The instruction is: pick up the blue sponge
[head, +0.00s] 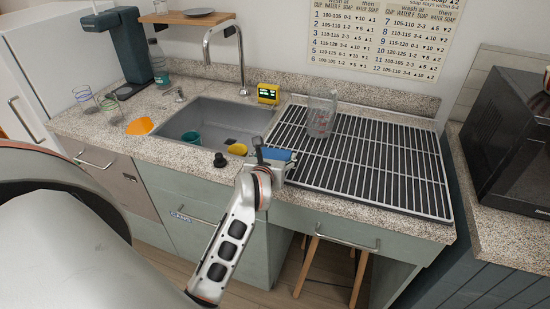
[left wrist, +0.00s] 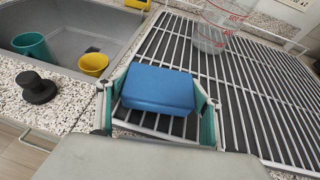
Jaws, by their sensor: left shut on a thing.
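The blue sponge (left wrist: 158,88) is a flat rounded block between the fingers of my left gripper (left wrist: 157,105) in the left wrist view. The fingers press on its left and right sides. In the head view the sponge (head: 277,154) shows at the tip of my left gripper (head: 272,165), at the front left corner of the drying rack. I cannot tell whether the sponge touches the rack or is just above it. My right gripper is in neither view.
The sink (head: 215,122) to the left holds a teal cup (head: 191,139) and a yellow cup (head: 237,149). A black knob (head: 220,160) stands on the counter's front edge. A tap (head: 207,50) rises behind.

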